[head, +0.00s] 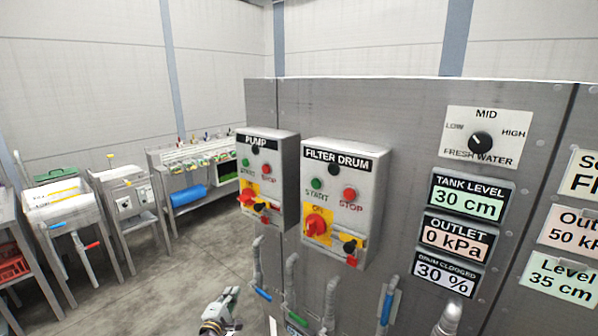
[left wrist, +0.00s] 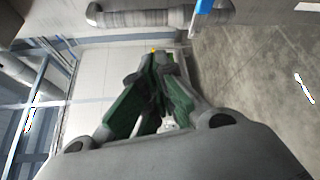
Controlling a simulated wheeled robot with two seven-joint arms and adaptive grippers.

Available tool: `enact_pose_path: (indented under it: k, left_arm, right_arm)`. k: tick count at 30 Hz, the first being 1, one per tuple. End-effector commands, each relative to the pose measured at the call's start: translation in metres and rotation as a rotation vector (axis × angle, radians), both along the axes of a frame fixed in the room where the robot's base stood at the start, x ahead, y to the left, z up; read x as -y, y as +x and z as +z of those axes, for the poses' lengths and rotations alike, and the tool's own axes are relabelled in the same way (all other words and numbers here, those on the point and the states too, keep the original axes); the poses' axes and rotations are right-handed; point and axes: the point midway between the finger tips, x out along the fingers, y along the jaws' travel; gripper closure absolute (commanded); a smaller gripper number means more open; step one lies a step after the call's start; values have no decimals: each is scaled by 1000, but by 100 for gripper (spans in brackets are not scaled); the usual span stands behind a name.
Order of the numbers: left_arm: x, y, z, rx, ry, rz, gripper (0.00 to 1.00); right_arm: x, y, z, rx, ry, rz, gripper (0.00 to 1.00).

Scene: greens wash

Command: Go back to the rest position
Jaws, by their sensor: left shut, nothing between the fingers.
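My left gripper (head: 228,296) is low in the head view, below and left of the pump box, apart from the panel. In the left wrist view its two green-padded fingers (left wrist: 155,75) come together at the tips with nothing between them. A grey pipe (left wrist: 150,16) runs across the top of that view, beyond the fingertips. My right gripper cannot be made out in either view.
The grey panel (head: 400,110) carries the pump box (head: 266,150) and the filter drum box (head: 343,178). Valve pipes with blue handles (head: 386,308) stick out below. Work tables (head: 130,190) stand at the left, with open floor (head: 170,270) before them.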

Motion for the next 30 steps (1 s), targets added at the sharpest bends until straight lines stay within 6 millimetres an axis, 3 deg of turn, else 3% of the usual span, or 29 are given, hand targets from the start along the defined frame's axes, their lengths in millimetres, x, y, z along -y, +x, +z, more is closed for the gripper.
enact_pose_path:
  k: [1,6,17,30]
  left_arm:
    - [0,-9,-24,-32,54,-6,100]
    - [-3,-41,-96,-131,251,-46,100]
    - [-8,-131,-235,-330,635,-198,100]
    - [-13,-280,-374,-541,1037,-503,100]
  right_arm:
    - [0,0,0,0,0,0,60]
    - [0,0,0,0,0,0,60]
    - [-1,0,0,0,1,0,60]
    - [-3,0,0,0,3,-1,60]
